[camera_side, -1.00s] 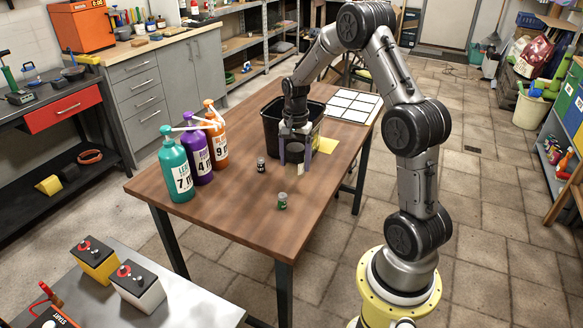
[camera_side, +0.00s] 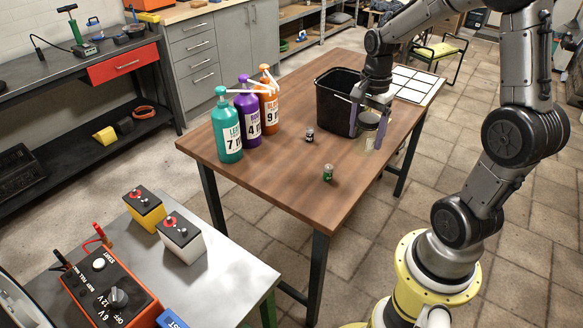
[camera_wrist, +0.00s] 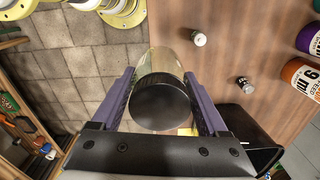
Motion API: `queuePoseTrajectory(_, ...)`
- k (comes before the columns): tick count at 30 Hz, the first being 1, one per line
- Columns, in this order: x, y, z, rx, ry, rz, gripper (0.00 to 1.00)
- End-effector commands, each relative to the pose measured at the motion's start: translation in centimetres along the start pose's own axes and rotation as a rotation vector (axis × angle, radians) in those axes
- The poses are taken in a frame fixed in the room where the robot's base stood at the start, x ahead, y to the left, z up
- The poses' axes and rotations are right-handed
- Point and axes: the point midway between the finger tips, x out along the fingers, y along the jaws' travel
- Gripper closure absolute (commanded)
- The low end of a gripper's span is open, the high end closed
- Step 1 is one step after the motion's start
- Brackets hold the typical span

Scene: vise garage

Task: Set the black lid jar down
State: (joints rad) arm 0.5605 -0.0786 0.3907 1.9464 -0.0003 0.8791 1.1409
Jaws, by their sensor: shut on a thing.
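A glass jar with a black lid (camera_side: 370,120) is between the two purple fingers of my gripper (camera_side: 366,136), near the right edge of the wooden table. In the wrist view the round black lid (camera_wrist: 160,102) faces the camera, with the clear body beyond it. My gripper (camera_wrist: 159,78) is shut on the jar, one finger on each side. The jar looks upright. I cannot tell whether its base touches the table. A bit of yellow (camera_wrist: 186,130) shows behind the lid in the wrist view.
A black bin (camera_side: 333,100) stands just left of my gripper. Teal (camera_side: 223,130), purple (camera_side: 247,112) and orange (camera_side: 268,99) pump bottles stand farther left.

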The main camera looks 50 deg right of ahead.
Motion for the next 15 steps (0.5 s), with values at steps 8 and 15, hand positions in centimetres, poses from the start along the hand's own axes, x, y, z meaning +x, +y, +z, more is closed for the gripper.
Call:
queuePoseTrajectory(8, -0.1, -4.0, 7.1, 0.014, -0.001, -0.001, 0.88)
queuePoseTrajectory(15, 0.0, -5.1, 11.6, -0.103, -0.002, 0.002, 0.88)
